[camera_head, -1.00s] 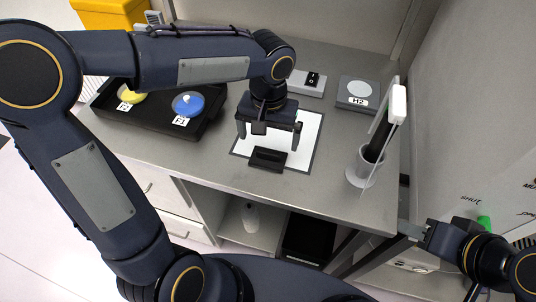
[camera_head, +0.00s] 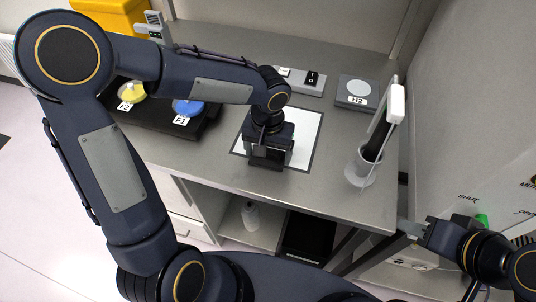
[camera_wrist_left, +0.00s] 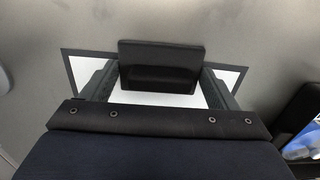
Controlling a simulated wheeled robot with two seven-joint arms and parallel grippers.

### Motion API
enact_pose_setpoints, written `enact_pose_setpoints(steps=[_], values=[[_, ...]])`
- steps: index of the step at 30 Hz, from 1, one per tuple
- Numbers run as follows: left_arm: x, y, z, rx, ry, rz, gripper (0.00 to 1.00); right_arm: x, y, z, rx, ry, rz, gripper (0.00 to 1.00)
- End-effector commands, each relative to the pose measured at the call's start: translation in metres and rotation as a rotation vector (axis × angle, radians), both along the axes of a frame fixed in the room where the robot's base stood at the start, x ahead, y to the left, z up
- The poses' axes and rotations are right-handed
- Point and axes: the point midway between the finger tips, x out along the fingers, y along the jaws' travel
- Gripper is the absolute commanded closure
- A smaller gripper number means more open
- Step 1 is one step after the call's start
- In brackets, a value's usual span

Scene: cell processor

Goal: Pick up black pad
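The black pad (camera_wrist_left: 160,66) is a small dark block with a raised lip, over the white sheet with a dark border (camera_head: 309,137). My left gripper (camera_head: 268,162) points down over the front edge of this sheet. In the left wrist view its two fingers close in on both sides of the pad and appear to touch its ends. In the head view the pad is mostly hidden between the fingers. I cannot tell if it is off the surface. My right gripper (camera_head: 411,229) is at the lower right, away from the pad; its finger gap is unclear.
A black tray (camera_head: 160,140) with a yellow and a blue round item stands to the left. A grey switch box (camera_head: 303,80), an H2 plate (camera_head: 357,92) and a grey holder (camera_head: 360,168) with an upright tool stand behind and to the right. The table front is clear.

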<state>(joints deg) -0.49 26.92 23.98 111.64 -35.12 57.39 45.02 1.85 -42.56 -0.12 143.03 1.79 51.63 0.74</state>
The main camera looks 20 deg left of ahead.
Motion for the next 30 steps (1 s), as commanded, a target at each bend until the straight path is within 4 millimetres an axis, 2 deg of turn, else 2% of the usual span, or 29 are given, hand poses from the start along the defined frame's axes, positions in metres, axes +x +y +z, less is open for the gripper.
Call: enact_pose_setpoints(steps=[1,4,12,17,22,30], values=[[0.000,0.000,0.000,0.000,0.000,0.000,0.28,0.000,0.000,0.000,0.000,0.000,0.000,0.64],[0.000,0.000,0.000,0.000,0.000,0.000,0.41,0.000,0.000,0.000,0.000,0.000,0.000,0.64],[0.000,0.000,0.001,0.000,-0.001,0.000,0.41,0.000,0.000,0.000,0.000,0.000,0.000,0.64],[0.001,0.000,0.011,0.001,-0.004,0.001,0.41,0.000,0.000,0.000,0.000,0.000,0.000,0.64],[-0.001,-0.003,0.036,0.000,-0.006,-0.002,0.41,0.000,0.000,0.000,0.000,0.000,0.000,0.64],[-0.029,-0.048,0.095,-0.003,-0.008,-0.007,0.41,0.000,0.000,-0.007,0.000,0.000,0.000,0.64]])
